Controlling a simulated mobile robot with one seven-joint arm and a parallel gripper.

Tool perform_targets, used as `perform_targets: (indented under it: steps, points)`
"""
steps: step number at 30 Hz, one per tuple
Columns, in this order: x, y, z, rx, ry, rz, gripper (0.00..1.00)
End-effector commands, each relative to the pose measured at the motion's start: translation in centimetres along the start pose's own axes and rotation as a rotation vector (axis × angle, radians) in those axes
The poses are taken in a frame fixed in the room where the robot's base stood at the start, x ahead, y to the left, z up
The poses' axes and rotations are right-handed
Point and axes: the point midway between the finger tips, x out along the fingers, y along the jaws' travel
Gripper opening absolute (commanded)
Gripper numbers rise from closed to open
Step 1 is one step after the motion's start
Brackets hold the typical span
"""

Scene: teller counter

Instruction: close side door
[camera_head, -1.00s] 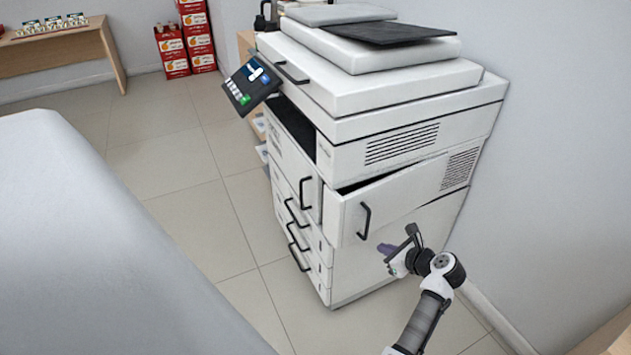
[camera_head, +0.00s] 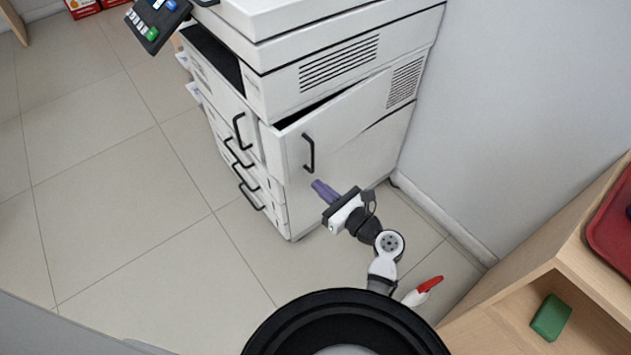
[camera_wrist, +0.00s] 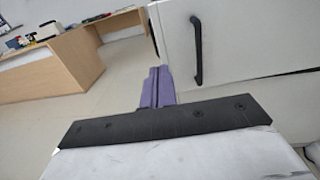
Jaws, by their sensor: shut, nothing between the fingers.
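The side door (camera_head: 345,125) of the white copier (camera_head: 330,45) is partly open, with a dark gap along its top edge. A black bar handle (camera_head: 309,152) is on its face. My gripper (camera_head: 318,187) has purple fingers that are shut and empty. It is just below the handle, close to the door's lower part; I cannot tell whether it touches. In the wrist view the shut fingers (camera_wrist: 158,86) point forward, left of the handle (camera_wrist: 197,50), near the lower left corner of the door panel (camera_wrist: 240,40).
A wall (camera_head: 510,90) runs close along the right of the copier. A wooden shelf (camera_head: 560,275) with a green block (camera_head: 550,317) and a red tray (camera_head: 612,230) stands at the lower right. Open tiled floor (camera_head: 110,190) lies to the left.

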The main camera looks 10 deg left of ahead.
Motion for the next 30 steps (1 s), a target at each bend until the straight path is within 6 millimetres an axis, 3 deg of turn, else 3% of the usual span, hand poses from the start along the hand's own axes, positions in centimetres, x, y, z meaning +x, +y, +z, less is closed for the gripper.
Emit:
perform_targets:
  steps: [9,15,21,30]
  points:
    - [7.1,0.1,0.2,0.001,-0.001,0.005,0.00]
    - [10.1,0.1,0.1,0.001,0.000,0.003,0.00]
    - [11.3,0.0,0.0,0.001,0.000,0.001,0.00]
    - [11.4,0.0,0.0,0.000,0.001,0.001,0.00]
